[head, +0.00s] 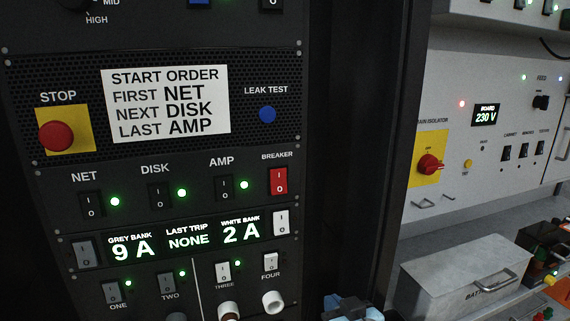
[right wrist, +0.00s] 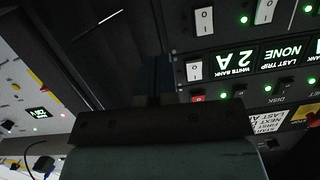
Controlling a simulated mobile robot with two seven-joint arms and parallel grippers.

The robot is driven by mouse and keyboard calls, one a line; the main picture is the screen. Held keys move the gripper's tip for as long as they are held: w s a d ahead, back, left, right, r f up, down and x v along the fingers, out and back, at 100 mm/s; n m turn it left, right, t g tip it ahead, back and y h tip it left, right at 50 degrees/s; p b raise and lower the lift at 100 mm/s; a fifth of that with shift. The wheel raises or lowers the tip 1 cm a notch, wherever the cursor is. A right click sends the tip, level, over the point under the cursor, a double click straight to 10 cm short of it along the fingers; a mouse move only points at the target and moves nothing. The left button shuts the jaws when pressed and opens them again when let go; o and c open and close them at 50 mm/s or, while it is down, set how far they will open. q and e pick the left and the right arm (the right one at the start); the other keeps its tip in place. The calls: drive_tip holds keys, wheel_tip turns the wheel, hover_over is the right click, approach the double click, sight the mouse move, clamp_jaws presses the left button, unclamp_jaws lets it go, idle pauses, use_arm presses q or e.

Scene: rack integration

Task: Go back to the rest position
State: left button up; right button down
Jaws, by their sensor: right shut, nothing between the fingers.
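My right gripper (head: 352,308) shows only in part at the bottom edge of the head view, below and right of the rack panel. It is shut and empty. In the right wrist view its dark fingers (right wrist: 154,82) point toward the rack, apart from the switches. The rack panel (head: 185,150) fills the left of the head view. The NET, DISK and AMP switches each have a lit green lamp. The red breaker switch (head: 279,181) is beside them. The display (head: 170,240) reads 9 A, NONE, 2 A. My left gripper is not in view.
A dark rack post (head: 350,130) stands right of the panel. Behind it are a white wall panel (head: 490,120) with a red isolator knob (head: 430,164) and a bench with a grey battery box (head: 465,275). A red STOP button (head: 56,136) is at the left.

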drive_tip(key=s+d+f+g+h+p, duration=0.1)
drive_tip(key=s+d+f, duration=0.4)
drive_tip(key=s+f, duration=0.6)
drive_tip(key=s+d+f+g+h+p, duration=0.1)
drive_tip(key=s+d+f+p, duration=0.3)
drive_tip(key=s+f, duration=0.7)
wheel_tip(320, 180, down, 2)
drive_tip(key=shift+s+d+f+g, duration=0.1)
drive_tip(key=shift+s+d+g, duration=0.05)
drive_tip(key=shift+d+g, duration=0.5)
